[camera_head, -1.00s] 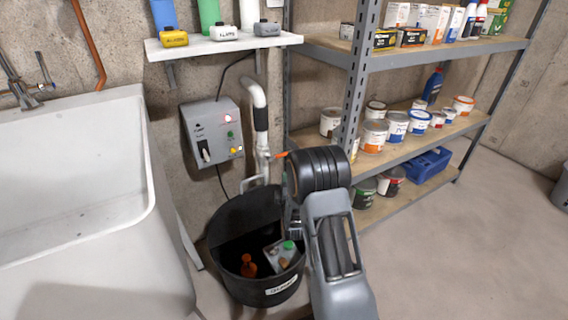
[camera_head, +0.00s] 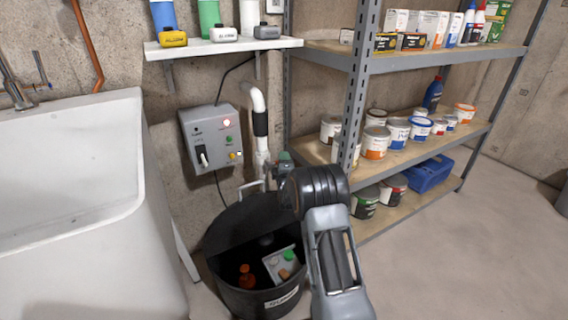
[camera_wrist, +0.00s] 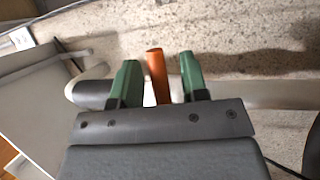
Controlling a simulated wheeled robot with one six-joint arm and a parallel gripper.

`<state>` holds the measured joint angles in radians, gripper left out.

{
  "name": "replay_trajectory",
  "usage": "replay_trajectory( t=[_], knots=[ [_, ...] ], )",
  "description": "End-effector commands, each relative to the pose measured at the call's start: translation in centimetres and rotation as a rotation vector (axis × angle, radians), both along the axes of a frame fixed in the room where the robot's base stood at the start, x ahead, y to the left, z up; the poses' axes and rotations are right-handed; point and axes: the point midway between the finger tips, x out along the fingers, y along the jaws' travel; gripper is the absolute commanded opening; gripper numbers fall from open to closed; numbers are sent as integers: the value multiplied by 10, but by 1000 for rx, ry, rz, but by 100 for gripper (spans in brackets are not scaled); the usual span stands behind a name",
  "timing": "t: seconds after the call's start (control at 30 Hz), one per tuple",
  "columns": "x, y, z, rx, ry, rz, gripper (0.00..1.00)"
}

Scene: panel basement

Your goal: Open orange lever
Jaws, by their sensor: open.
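The orange lever (camera_wrist: 158,82) shows in the wrist view as a short orange bar between the two green fingers of my gripper (camera_wrist: 158,63). The fingers are open, with a gap visible on each side of the lever. Behind it runs the pale pipe (camera_wrist: 250,94). In the head view the pipe (camera_head: 256,98) stands upright on the wall with a black sleeve. My gripper (camera_head: 284,157) is beside its lower part, partly hidden by my wrist. The lever cannot be made out in the head view.
A grey control box (camera_head: 209,138) is on the wall left of the pipe. A black bucket (camera_head: 222,262) holding bottles stands below. A white sink (camera_head: 75,225) is at left. A metal shelf (camera_head: 359,90) with cans is close at right, and a wall shelf (camera_head: 222,46) is above.

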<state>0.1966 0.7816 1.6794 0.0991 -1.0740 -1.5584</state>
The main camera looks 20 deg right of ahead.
Motion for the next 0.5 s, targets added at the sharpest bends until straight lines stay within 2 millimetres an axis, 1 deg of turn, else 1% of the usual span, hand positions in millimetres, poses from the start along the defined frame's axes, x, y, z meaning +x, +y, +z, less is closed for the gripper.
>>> replay_trajectory(
  t=[0.3, 0.5],
  knots=[
    [1, 0, 1, 0, 0, 0, 41],
    [1, 0, 1, 0, 0, 0, 21]
  ],
)
